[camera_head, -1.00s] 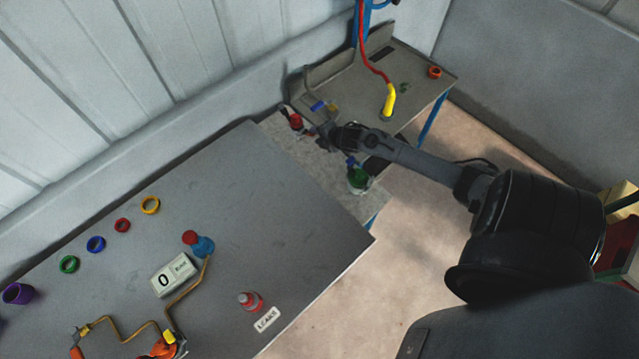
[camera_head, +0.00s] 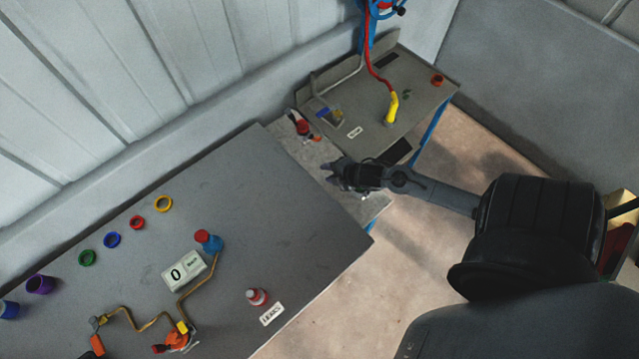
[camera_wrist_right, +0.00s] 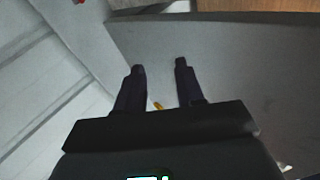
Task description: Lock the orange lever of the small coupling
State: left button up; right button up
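At the bottom left of the head view, a brass pipe (camera_head: 150,323) ends in an orange fitting (camera_head: 178,341) and, at its other end, a smaller orange piece (camera_head: 97,346). Which of these is the small coupling with the lever is too small to tell. Another small red and orange fitting (camera_head: 303,127) stands on the low light-grey shelf. My right gripper (camera_head: 333,173) is over that shelf, apart from every fitting. In the right wrist view its two fingers (camera_wrist_right: 160,70) are spread, with nothing held between them. My left gripper is out of view.
The big grey table (camera_head: 215,190) carries several coloured rings, a counter reading 0 (camera_head: 183,272), a red and blue knob (camera_head: 210,241) and a red-white bottle (camera_head: 257,297). A back table (camera_head: 420,85) has a yellow-handled red hose (camera_head: 391,106). The big table's middle is clear.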

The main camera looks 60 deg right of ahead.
jog(key=a+r+y+p, duration=0.1)
jog(key=a+r, duration=0.2)
jog(key=a, duration=0.5)
jog(key=shift+s+r+m+p, duration=0.3)
jog(key=shift+s+r, duration=0.1)
jog(key=shift+s, duration=0.05)
